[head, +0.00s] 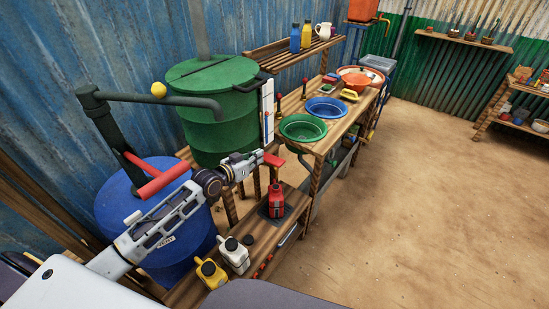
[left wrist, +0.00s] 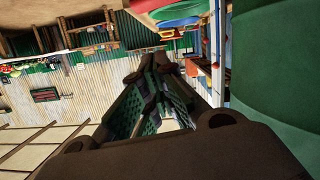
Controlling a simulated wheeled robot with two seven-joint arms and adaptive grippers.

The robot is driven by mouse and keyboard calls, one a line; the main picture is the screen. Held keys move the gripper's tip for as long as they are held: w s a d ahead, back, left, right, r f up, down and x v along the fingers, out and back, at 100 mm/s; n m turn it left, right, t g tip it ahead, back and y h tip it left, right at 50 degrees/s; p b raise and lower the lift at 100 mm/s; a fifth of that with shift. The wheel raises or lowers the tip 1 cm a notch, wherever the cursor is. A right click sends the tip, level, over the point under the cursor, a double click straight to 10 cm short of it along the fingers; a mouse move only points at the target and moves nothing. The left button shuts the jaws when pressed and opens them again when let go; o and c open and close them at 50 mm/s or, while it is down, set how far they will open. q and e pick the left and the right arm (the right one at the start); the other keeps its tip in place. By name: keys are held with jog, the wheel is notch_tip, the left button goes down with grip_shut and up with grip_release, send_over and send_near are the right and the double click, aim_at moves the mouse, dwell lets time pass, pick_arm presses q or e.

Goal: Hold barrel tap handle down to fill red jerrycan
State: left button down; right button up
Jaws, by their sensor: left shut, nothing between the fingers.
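The green barrel (head: 212,125) stands on a wooden stand; its side fills the right of the left wrist view (left wrist: 280,60). Its red tap handle (head: 273,160) sticks out at the right of my left gripper (head: 257,158). My left gripper is shut and empty, its tips close by the handle; I cannot tell whether they touch it. Its fingers also show in the left wrist view (left wrist: 165,68), where I cannot make out the handle. The red jerrycan (head: 276,202) stands upright on a dark mat on the low bench, below the handle. My right gripper is not in view.
A white jerrycan (head: 234,256) and a yellow jerrycan (head: 210,273) stand on the low bench (head: 258,235). A blue barrel (head: 180,250) with a pump is behind my left arm. A table with green (head: 303,127) and blue basins (head: 326,108) is beyond. The right floor is clear.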

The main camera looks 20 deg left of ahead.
pick_arm(q)
jog(key=w, duration=0.1)
send_over(275, 163)
jog(key=shift+w+a+f, duration=0.1)
jog(key=shift+a+f, duration=0.05)
jog(key=shift+f, duration=0.45)
jog(key=shift+w+a+f, duration=0.1)
jog(key=shift+a+f, duration=0.05)
jog(key=shift+f, duration=0.4)
jog(key=shift+s+d+f, duration=0.1)
jog(key=shift+f, duration=0.95)
jog(key=shift+s+d+f, duration=0.1)
jog(key=shift+f, duration=0.9)
